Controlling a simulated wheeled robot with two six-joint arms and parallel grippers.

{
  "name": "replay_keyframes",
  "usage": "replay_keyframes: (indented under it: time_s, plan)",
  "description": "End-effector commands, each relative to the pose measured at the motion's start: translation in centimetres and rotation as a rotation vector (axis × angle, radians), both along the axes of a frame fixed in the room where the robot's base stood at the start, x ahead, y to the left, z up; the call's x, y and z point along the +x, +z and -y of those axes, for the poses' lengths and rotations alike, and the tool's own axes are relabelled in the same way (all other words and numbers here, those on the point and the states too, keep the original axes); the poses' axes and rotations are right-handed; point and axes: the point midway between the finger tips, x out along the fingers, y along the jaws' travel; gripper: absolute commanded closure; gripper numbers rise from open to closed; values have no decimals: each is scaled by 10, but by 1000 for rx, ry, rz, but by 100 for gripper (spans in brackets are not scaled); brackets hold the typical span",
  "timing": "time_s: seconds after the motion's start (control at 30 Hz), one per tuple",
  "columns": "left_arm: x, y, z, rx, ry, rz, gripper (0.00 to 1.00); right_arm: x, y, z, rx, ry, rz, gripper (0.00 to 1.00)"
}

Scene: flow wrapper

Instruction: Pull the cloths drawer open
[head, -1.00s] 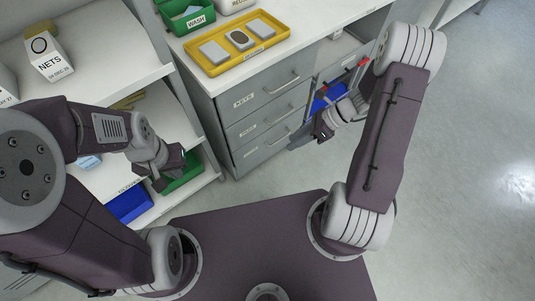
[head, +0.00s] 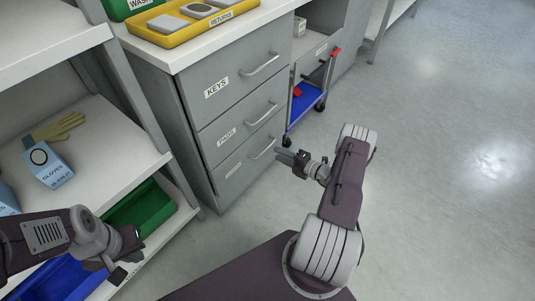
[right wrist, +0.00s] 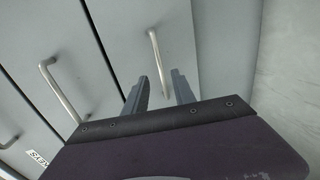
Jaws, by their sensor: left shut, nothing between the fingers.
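A grey drawer unit shows three shut drawers in the head view. The top one (head: 236,81) is labelled KEYS, the middle one (head: 238,122) seems to read PADS, and the bottom one (head: 243,172) has a label too small to read. No label reads clearly as cloths. My right gripper (head: 284,157) is just in front of the bottom drawer's bar handle (head: 264,149). In the right wrist view its fingers (right wrist: 163,88) are apart, with a bar handle (right wrist: 158,60) seen between and beyond them; contact cannot be told. My left gripper (head: 130,248) is shut and empty by the left shelves.
A yellow tray (head: 152,37) sits on the unit's top. Left shelves (head: 105,165) hold a gloves box (head: 47,166), a green bin (head: 142,208) and a blue bin. A trolley with a blue tray (head: 304,102) stands right of the drawers. Floor to the right is clear.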

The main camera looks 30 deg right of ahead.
Motion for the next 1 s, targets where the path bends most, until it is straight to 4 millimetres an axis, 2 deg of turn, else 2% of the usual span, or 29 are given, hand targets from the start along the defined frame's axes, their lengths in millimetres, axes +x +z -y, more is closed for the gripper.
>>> replay_keyframes:
  time_s: [0.03, 0.1, 0.3, 0.63, 0.73, 0.77, 1.0]
  plan:
    - [0, -14, 0, 0, 0, 0, 100, 10, -10, -6, -4, 6, 1, 68]
    - [0, -22, 0, 0, 0, 0, 100, 24, -13, -11, -3, 6, 1, 68]
    - [0, -37, 0, 0, 0, -1, 100, 51, -16, -22, -3, 4, 1, 68]
    - [0, -37, 0, 0, 0, -1, 100, 57, -13, -24, -3, 2, 0, 68]
    - [0, -37, 0, 0, 0, -1, 100, 57, -13, -24, -3, 2, 0, 96]
    - [0, -37, 0, 0, 0, -1, 100, 57, -13, -24, -3, 3, 0, 100]
    - [0, -37, 0, 0, 0, -1, 100, 56, -13, -24, -3, 3, 0, 100]
